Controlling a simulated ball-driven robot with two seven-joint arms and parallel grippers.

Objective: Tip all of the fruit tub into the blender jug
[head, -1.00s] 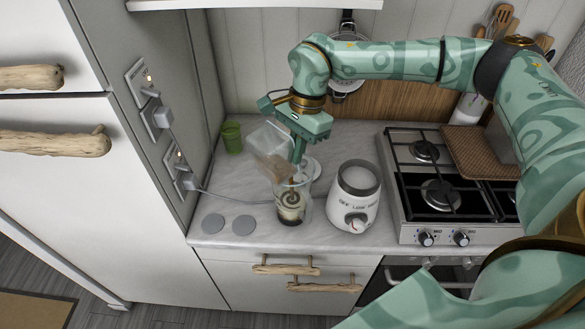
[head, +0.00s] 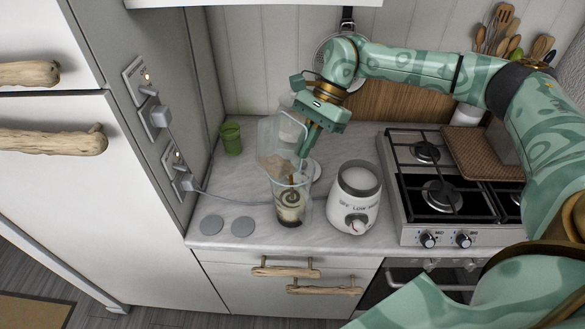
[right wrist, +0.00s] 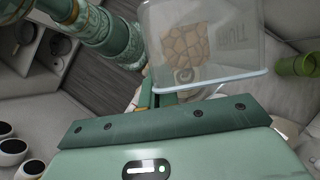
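The fruit tub (head: 272,138) is a clear box with brownish-tan chunks inside. My right gripper (head: 304,150) is shut on its side and holds it tilted above the blender jug. The right wrist view shows the tub (right wrist: 225,35) close up, with tan pieces (right wrist: 185,50) gathered against one part of it, beyond the gripper fingers (right wrist: 155,98). The blender jug (head: 291,207) is clear and stands upright on the counter, with dark and pale contents low down. The tub's low end overlaps the jug's mouth; I cannot tell if they touch. My left gripper is not in view.
The white blender base (head: 353,212) stands right of the jug, with the stove (head: 438,236) beyond it. A green cup (head: 231,138) stands behind left. Two grey discs (head: 243,226) lie front left. A cable (head: 225,200) runs from the wall socket across the counter.

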